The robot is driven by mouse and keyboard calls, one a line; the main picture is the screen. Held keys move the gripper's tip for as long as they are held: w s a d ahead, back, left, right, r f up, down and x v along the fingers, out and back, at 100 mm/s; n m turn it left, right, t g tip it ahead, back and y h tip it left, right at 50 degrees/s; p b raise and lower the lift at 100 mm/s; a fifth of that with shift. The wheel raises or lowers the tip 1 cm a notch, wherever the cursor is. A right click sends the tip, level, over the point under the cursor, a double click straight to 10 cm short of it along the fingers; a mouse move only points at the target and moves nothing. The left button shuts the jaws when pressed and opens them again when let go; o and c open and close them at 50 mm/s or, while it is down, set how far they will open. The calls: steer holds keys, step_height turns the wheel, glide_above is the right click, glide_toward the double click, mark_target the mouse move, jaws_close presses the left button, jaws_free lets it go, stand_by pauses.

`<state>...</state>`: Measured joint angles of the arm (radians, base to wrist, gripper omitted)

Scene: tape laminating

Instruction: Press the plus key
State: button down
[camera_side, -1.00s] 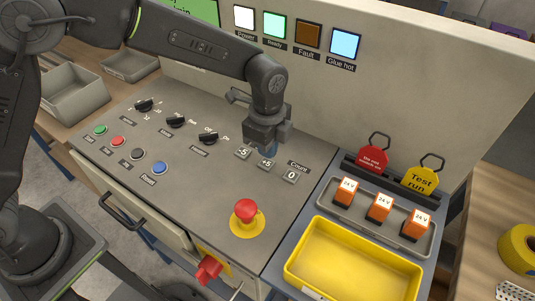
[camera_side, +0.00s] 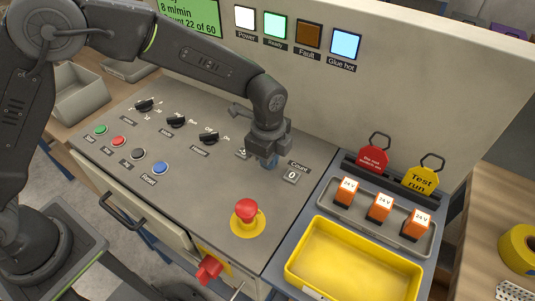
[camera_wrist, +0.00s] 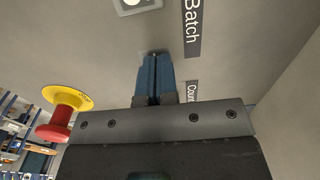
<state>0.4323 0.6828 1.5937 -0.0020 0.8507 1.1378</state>
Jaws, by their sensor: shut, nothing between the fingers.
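My gripper (camera_side: 270,164) is shut with nothing between its fingers and points down at the control panel (camera_side: 205,195). In the side view it covers the place of the plus key, the +5 key, which is hidden now. The minus key (camera_side: 242,153) is partly covered to its left, and the 0 key (camera_side: 291,176) is clear to its right. In the wrist view the blue fingertips (camera_wrist: 153,60) are closed together at the panel surface. A pale key (camera_wrist: 137,4) shows at the top edge. I cannot tell whether the fingertips touch the plus key.
A red emergency stop (camera_side: 246,211) on a yellow base stands in front of my gripper. Black selector knobs (camera_side: 208,138) are to the left. The upright back panel (camera_side: 400,85) rises behind. A yellow tray (camera_side: 352,286) is at the right.

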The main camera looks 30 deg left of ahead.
steer(key=shift+s+a+f, duration=0.1)
steer(key=shift+s+f, duration=0.15)
steer(key=shift+f, duration=0.4)
step_height(320, 180, up, 15)
steer(key=shift+w+r, duration=0.15)
steer(key=shift+w, duration=0.1)
steer(key=s+a+r+n+t, duration=0.2)
steer(key=s+a+r+n, duration=0.6)
steer(key=a, duration=0.4)
steer(key=s+a+f+n+t, duration=0.1)
steer(key=s+a+n, duration=0.3)
steer(key=s, duration=0.3)
steer(key=s+a+f+n+t, duration=0.1)
steer(key=s+a+n+t, duration=0.1)
steer(key=s+n, duration=0.4)
steer(key=shift+s+a, duration=0.45)
steer(key=shift+a, duration=0.45)
steer(key=shift+w, duration=0.1)
stand_by(0.5)
